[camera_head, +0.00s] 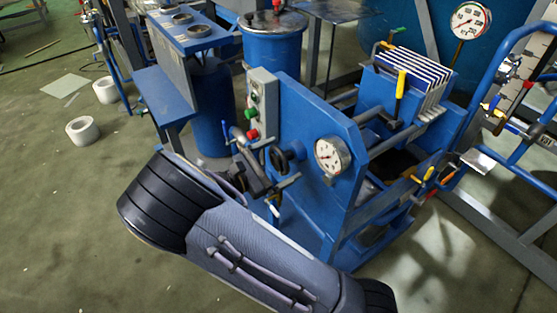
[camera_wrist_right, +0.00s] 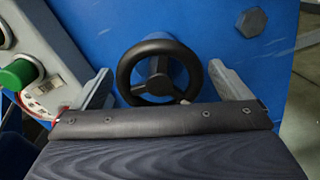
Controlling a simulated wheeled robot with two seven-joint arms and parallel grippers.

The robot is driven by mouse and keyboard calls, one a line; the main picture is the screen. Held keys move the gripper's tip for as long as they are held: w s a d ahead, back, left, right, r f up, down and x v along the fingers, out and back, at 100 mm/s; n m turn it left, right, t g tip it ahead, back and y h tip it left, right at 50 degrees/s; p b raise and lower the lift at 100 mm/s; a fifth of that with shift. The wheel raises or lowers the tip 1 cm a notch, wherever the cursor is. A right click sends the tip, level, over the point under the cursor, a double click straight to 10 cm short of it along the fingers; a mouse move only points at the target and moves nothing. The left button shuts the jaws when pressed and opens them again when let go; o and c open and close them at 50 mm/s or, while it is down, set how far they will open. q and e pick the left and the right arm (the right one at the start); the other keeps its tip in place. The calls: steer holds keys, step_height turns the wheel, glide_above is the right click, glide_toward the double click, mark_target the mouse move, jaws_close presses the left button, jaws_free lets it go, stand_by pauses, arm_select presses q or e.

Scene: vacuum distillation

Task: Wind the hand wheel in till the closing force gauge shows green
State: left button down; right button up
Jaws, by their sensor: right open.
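The black three-spoked hand wheel (camera_wrist_right: 160,72) sits on the blue press end plate, and in the head view (camera_head: 287,158) it is partly covered by my gripper. My right gripper (camera_wrist_right: 159,70) is open, with one grey finger on each side of the wheel. I cannot tell whether the fingers touch the rim. In the head view the right gripper (camera_head: 264,164) is at the wheel's left. The round white gauge (camera_head: 332,157) is on the plate to the right of the wheel; its reading is too small to tell. My left gripper is not in view.
A grey control box (camera_head: 262,110) with green and red buttons stands left of the wheel. White plates (camera_head: 415,82) with a yellow handle sit in the press behind. Another gauge (camera_head: 469,21) is at the upper right. The floor at left is mostly clear, with white rolls (camera_head: 82,130).

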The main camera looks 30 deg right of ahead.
steer(key=a+p, duration=0.1)
steer(key=a, duration=0.6)
steer(key=shift+s+a, duration=0.3)
steer(key=shift+a, duration=0.1)
